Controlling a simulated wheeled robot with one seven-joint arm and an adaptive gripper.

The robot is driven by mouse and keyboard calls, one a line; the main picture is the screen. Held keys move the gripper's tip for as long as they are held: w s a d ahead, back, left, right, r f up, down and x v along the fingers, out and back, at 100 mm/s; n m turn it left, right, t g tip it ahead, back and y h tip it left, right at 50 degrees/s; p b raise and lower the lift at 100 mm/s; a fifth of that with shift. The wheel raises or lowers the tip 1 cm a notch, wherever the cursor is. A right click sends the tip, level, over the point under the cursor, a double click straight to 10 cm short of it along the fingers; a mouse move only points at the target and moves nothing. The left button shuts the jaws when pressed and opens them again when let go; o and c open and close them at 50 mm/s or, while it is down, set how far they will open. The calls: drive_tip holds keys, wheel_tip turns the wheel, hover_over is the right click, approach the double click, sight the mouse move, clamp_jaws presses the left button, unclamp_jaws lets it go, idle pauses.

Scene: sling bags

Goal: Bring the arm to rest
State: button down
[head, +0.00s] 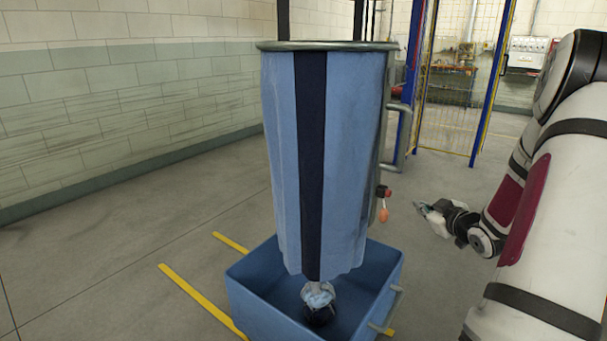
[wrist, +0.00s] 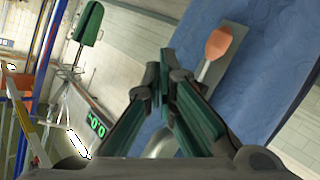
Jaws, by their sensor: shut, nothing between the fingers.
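My gripper (head: 422,208) is shut and empty, held out at the end of my arm to the right of the hanging blue sling bag. In the wrist view its two green-grey fingers (wrist: 163,78) meet at the tips. The bag (head: 340,150) has a dark vertical stripe and hangs from a metal ring (head: 325,46). An orange-ended handle (head: 383,214) sits by the bag's right side, apart from my gripper. The handle's orange end also shows in the wrist view (wrist: 218,43), in front of blue cloth (wrist: 262,80).
A blue bin (head: 262,305) stands under the bag, with a dark round thing (head: 320,314) in it below the bag's spout. A metal post with handles (head: 400,135) stands along the bag's right. Blue-framed fencing (head: 495,80) is behind.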

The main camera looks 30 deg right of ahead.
drive_tip(key=w+a+r+g, duration=0.4)
drive_tip(key=a+r, duration=0.2)
drive_tip(key=a, duration=0.3)
drive_tip(key=s+a+r+m+g, duration=0.1)
drive_tip(key=s+a+r+g, duration=0.15)
drive_tip(key=a, duration=0.45)
drive_tip(key=s+a+r+m+g, duration=0.1)
drive_tip(key=s+a+r, duration=0.2)
drive_tip(key=a, duration=0.4)
drive_tip(key=s+a+g+y, duration=0.5)
drive_tip(key=s+a, duration=1.8)
drive_tip(key=s, duration=0.1)
wheel_tip(320, 180, up, 19)
drive_tip(key=t+p, duration=0.3)
drive_tip(key=p, duration=1.4)
drive_tip(key=shift+s+a+n, duration=0.15)
drive_tip(key=shift+s+n, duration=0.1)
drive_tip(key=shift+n, duration=0.05)
drive_tip(key=shift+f, duration=0.1)
